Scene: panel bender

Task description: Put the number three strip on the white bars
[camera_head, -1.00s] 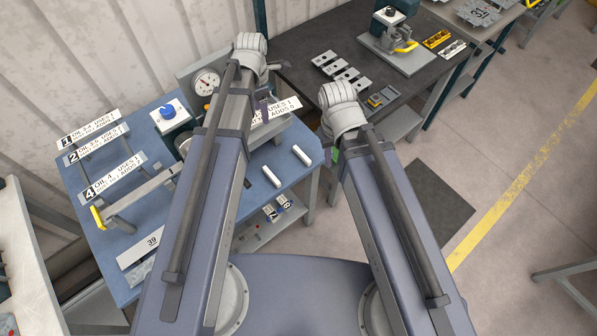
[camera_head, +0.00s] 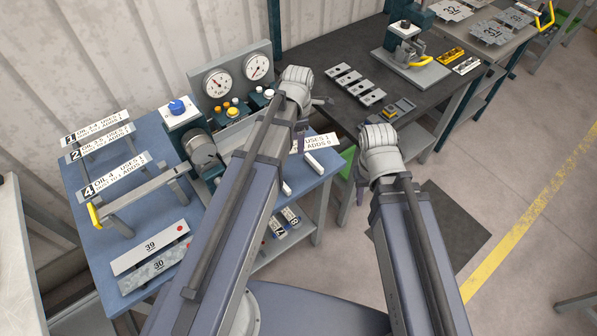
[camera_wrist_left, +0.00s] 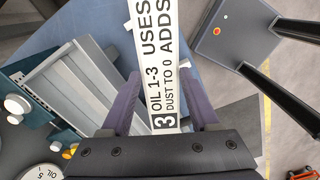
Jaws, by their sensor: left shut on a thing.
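The number three strip (camera_wrist_left: 155,65), white with black text, is held near its "3" end between the purple fingers of my left gripper (camera_wrist_left: 163,110). In the head view the strip's far end (camera_head: 320,143) shows beyond my left wrist, the rest hidden. Two short white bars, a nearer one (camera_head: 286,188) and a farther one (camera_head: 321,160), lie on the blue table just below the strip in the picture. The strip looks raised above them; contact cannot be told. My right wrist hangs right of the blue table; its fingers are not clear.
The blue table (camera_head: 85,200) also carries strips 1, 2 and 4 (camera_head: 115,175) on a rack, plates 39 and 30 (camera_head: 150,248), and a gauge panel (camera_head: 235,85). A dark table (camera_head: 325,55) with a press stands behind. Open floor lies to the right.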

